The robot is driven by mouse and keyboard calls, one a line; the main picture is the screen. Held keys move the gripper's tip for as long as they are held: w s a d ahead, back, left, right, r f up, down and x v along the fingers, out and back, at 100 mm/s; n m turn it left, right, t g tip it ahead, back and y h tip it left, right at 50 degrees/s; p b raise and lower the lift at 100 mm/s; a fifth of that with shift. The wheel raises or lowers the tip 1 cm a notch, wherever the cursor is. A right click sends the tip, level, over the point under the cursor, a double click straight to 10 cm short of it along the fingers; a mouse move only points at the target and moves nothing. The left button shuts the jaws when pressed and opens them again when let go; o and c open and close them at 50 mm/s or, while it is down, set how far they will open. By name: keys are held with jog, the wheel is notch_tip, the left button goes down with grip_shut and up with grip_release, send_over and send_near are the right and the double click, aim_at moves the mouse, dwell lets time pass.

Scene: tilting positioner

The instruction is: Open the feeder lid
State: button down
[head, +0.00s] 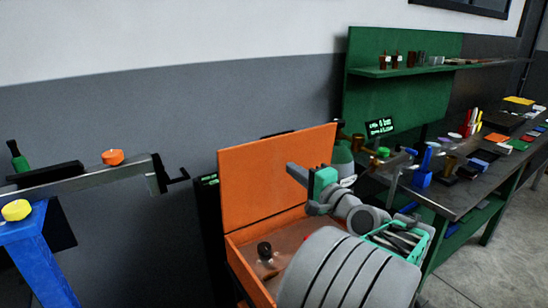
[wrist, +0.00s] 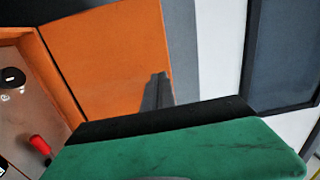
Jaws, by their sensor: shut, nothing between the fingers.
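The orange feeder lid (head: 262,170) stands raised, near upright, at the back of the orange feeder box (head: 247,270) in the head view. The lid also fills the upper left middle of the wrist view (wrist: 100,50). My gripper (head: 291,171), with a green body, is shut and empty in front of the lid's right part. In the wrist view the dark fingers (wrist: 157,92) overlap the lid near its edge; I cannot tell whether they touch it. My grey arm hides the box's right front part.
Inside the box are a black knob (head: 264,249) and a red-handled part (wrist: 40,145). A blue stand (head: 38,255) with a rail is at the left. A cluttered workbench (head: 450,200) stands close at the right. A grey wall is behind.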

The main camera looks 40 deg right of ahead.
jog(key=s+d+m, duration=0.1)
jog(key=s, duration=0.1)
jog(key=p, duration=0.4)
send_near(268, 141)
jog(key=shift+t+h, duration=0.3)
jog(key=x, duration=0.6)
jog(key=shift+w+a+f, duration=0.1)
jog(key=shift+f, duration=0.15)
jog(key=shift+w+f, duration=0.1)
jog(key=shift+w, duration=0.25)
jog(key=shift+w+r+p, duration=0.2)
jog(key=shift+r+p, duration=0.05)
jog(key=shift+p, duration=0.25)
jog(key=shift+g, duration=0.6)
jog(key=p+x, duration=0.2)
jog(key=x, duration=0.3)
jog(key=shift+w+p, duration=0.25)
jog(key=shift+p, duration=0.1)
jog(key=shift+s+r, duration=0.1)
jog(key=shift+r, duration=0.25)
